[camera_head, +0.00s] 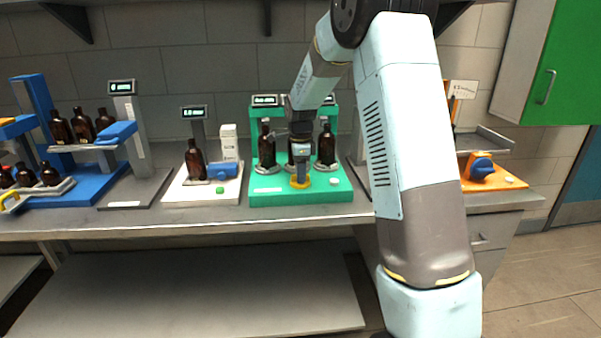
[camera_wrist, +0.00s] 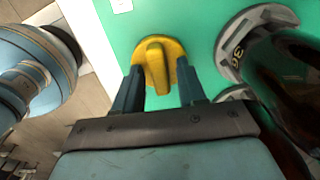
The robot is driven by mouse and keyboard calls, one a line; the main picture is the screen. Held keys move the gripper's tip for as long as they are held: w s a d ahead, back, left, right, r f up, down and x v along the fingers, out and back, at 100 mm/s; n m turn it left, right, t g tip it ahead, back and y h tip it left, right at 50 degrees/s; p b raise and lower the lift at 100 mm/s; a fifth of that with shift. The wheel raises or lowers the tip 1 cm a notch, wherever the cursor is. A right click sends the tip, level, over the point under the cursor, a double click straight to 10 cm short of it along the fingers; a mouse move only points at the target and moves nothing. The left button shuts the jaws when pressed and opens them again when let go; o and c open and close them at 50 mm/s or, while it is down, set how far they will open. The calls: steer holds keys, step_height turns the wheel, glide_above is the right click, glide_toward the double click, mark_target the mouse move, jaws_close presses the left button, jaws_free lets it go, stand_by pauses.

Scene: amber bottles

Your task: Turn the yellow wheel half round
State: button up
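The yellow wheel (camera_wrist: 156,64) is a round disc with a raised grip bar across it, set on a green base plate (camera_wrist: 195,30). In the wrist view the bar points roughly up and down the picture. In the head view the yellow wheel (camera_head: 300,184) shows at the front of the green station, partly hidden by my gripper (camera_head: 301,172). My gripper (camera_wrist: 160,80) is open, with one dark blue finger on each side of the bar. A gap shows between the bar and each finger. The fingertips are over the disc's edges.
Brown bottles (camera_head: 266,148) stand on grey round holders behind the wheel; one bottle (camera_wrist: 296,80) is close to the right finger in the wrist view. A white scale station (camera_head: 205,190) is to the left, and an orange station (camera_head: 492,182) with a blue wheel is to the right.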

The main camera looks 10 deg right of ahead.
jaws_close()
